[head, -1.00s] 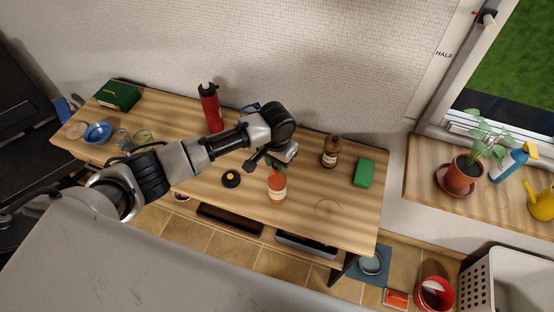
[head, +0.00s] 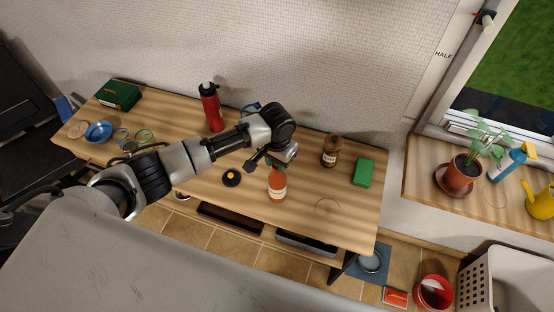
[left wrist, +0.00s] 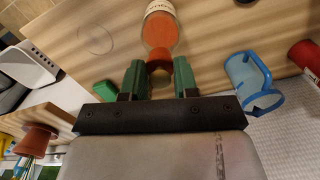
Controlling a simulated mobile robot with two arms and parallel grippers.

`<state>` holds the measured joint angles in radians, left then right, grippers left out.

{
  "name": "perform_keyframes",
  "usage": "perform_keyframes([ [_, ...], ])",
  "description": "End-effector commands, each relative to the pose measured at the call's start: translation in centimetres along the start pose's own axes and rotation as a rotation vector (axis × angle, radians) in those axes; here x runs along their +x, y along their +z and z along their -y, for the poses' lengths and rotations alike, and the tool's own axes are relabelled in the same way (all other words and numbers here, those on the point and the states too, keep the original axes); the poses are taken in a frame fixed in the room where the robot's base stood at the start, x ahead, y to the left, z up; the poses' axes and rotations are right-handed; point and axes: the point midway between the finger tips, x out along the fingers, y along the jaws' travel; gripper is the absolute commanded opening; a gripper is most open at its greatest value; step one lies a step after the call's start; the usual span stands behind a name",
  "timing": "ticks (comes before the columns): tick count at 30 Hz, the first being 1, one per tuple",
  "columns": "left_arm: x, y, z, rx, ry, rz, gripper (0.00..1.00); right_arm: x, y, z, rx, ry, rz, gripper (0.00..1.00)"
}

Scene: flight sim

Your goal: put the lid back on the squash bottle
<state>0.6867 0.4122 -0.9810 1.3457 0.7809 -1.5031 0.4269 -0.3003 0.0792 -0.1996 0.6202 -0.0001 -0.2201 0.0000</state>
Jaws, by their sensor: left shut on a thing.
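The squash bottle (head: 277,188), orange with a pale label, stands upright on the wooden bench. It also shows at the top of the left wrist view (left wrist: 160,30). My left gripper (head: 281,162) is directly above the bottle top. In the left wrist view its two green fingers (left wrist: 159,78) close from both sides on a small dark orange piece (left wrist: 159,67), which looks like the lid. This piece lines up with the bottle's neck; whether it is seated there cannot be told. My right gripper is not in view.
A black disc with a yellow centre (head: 231,178) lies left of the bottle. A brown bottle (head: 331,151) and a green block (head: 363,172) stand to the right. The bench front right is clear.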

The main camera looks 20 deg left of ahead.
Motion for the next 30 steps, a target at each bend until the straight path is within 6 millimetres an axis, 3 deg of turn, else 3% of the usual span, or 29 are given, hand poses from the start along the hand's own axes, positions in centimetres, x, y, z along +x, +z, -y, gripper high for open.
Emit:
perform_keyframes([
  [8,0.02,-0.01,-0.01,0.000,0.000,0.000,0.07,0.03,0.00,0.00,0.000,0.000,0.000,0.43],
  [9,0.02,-0.01,-0.01,0.000,0.000,0.000,0.31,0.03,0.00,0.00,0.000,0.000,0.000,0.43],
  [15,0.01,-0.01,-0.01,0.000,0.000,0.000,0.59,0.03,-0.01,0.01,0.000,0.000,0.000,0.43],
  [20,0.01,-0.02,-0.01,0.000,0.000,0.000,0.59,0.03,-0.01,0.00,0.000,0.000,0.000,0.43],
  [25,0.01,-0.02,-0.01,0.000,0.000,0.000,0.82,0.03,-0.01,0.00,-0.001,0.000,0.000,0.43],
  [30,0.01,-0.01,0.00,0.000,0.000,0.000,0.85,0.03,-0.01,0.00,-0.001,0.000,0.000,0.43],
])
